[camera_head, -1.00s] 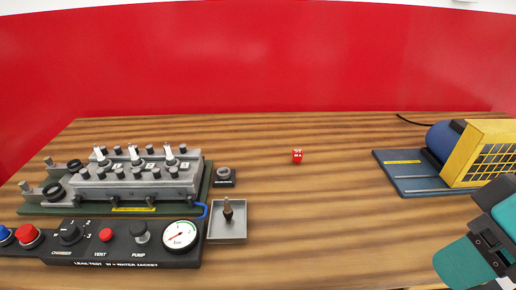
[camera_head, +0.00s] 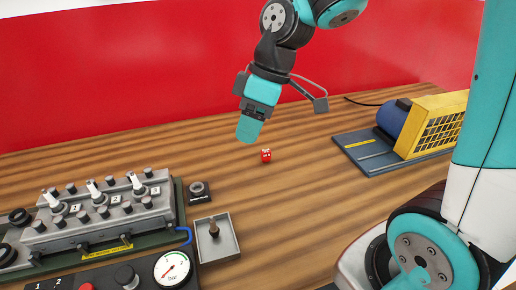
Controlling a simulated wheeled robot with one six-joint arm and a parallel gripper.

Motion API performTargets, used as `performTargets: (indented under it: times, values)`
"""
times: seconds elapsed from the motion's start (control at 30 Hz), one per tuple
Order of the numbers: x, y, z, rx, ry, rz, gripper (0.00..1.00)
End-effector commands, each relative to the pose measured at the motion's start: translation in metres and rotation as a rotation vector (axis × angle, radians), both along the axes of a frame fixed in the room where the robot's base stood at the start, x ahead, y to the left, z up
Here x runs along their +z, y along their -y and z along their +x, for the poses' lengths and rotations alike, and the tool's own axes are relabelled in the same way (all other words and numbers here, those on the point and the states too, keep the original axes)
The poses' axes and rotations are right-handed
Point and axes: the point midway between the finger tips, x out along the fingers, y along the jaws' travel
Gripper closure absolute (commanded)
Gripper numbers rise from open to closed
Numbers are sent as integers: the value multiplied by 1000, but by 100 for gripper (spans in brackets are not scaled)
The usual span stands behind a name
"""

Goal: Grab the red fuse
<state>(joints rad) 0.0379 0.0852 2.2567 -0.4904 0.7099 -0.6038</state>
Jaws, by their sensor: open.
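A small red block with white marks on its faces, the only small loose red piece in view and likely the red fuse (camera_head: 266,156), sits on the wooden table near the middle. In the picture, my gripper (camera_head: 249,130) is just above and to the left of it, with teal tips pointing down. It is open and apart from the block, with nothing visible in it. I see it side-on, so the gap between the fingers is hidden.
A yellow-caged blue motor (camera_head: 432,125) stands at right. Table around the red block is clear.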

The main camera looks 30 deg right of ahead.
Motion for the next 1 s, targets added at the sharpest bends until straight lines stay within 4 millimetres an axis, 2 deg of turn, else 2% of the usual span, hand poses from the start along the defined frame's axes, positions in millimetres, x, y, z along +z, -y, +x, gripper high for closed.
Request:
performTargets:
  times: [0.03, 0.1, 0.2, 0.3, 0.4, 0.5, 0.57, 1.0]
  values:
    - [1, 26, 29, 36, 16, 0, 51]
    - [-9, 60, 62, 116, 60, -1, 51]
    - [-28, 110, 94, 216, 117, -3, 51]
    - [-45, 149, 111, 291, 162, -7, 51]
    - [-58, 174, 119, 338, 191, -9, 51]
    - [-69, 182, 122, 362, 202, -10, 51]
    - [-78, 180, 123, 367, 205, -10, 51]
    - [-163, 145, 131, 367, 203, -11, 51]
